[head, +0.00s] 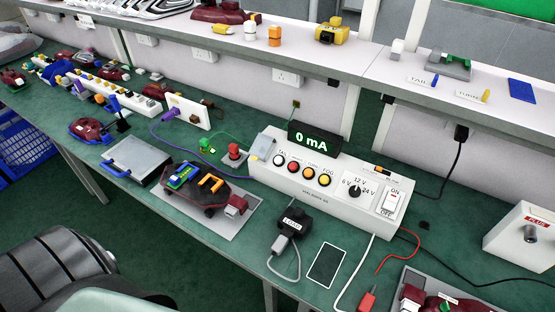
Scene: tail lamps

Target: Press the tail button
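The white test box (330,205) stands on the green bench in the middle of the head view. A row of round buttons is on its sloped front. The tail button (279,160) is the pale one at the left end, with a label above it that seems to read TAIL. Beside it are a red button (294,167), an orange button (309,173) and a yellow button (325,180). The black display (313,138) on top reads 0 mA in green. Neither gripper shows, and nothing covers the buttons.
The box also has a voltage knob (355,188) and an ON/OFF switch (393,201). A dark red lamp assembly (205,187) lies left of the box. A black connector block (293,222) and a dark tablet (326,265) lie in front. A shelf (340,58) runs behind.

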